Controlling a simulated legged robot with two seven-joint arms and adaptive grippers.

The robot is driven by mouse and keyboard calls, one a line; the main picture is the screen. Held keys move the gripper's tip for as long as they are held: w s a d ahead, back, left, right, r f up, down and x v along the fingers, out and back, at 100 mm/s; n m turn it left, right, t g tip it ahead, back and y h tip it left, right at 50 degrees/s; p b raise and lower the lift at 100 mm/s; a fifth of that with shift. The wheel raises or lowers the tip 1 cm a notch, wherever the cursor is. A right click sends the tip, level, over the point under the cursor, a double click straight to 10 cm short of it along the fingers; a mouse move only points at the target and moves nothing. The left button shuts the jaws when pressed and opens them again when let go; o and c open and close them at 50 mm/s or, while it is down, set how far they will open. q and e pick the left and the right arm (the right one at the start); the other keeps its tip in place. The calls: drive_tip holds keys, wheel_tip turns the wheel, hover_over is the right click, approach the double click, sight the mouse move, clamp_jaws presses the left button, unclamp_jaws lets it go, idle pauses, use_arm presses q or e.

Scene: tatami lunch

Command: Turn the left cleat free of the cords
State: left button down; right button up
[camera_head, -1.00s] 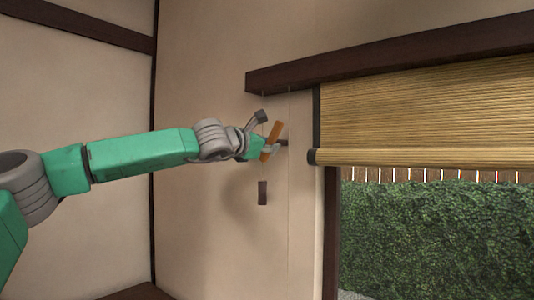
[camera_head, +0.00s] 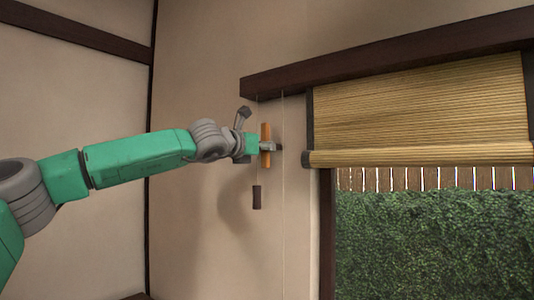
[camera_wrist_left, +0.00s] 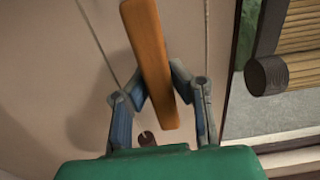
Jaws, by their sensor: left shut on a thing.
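An orange wooden cleat (camera_head: 265,133) stands nearly upright at the wall, left of the window. It also shows in the left wrist view (camera_wrist_left: 148,50), slightly tilted there. My left gripper (camera_head: 268,147) is shut on the cleat, its fingers on either side of the bar in the wrist view (camera_wrist_left: 160,88). One thin cord (camera_head: 283,200) hangs just right of the cleat. A second cord (camera_wrist_left: 97,38) passes left of it, ending at a dark weight (camera_head: 257,197) below my gripper. Whether either cord touches the cleat is hard to tell. My right gripper is out of view.
A bamboo blind (camera_head: 420,110) hangs right of the cords, its rolled lower edge (camera_head: 420,157) above a window showing a hedge (camera_head: 430,240). A dark wooden beam (camera_head: 390,55) runs above. The plain wall (camera_head: 200,250) below my left arm is clear.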

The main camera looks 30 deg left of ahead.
use_arm(q)
drive_tip(key=shift+s+a+r, duration=0.1)
drive_tip(key=shift+s+r, duration=0.05)
drive_tip(key=shift+r, duration=0.4)
drive_tip(key=c, duration=1.5)
unclamp_jaws()
drive_tip(key=shift+o, duration=0.5)
drive_tip(key=shift+s, duration=0.25)
drive_tip(key=shift+w+a+f, duration=0.1)
drive_tip(key=shift+w+f, duration=0.05)
drive_tip(key=shift+f, duration=0.15)
drive_tip(key=s+a, duration=0.1)
drive_tip(key=s, duration=1.1)
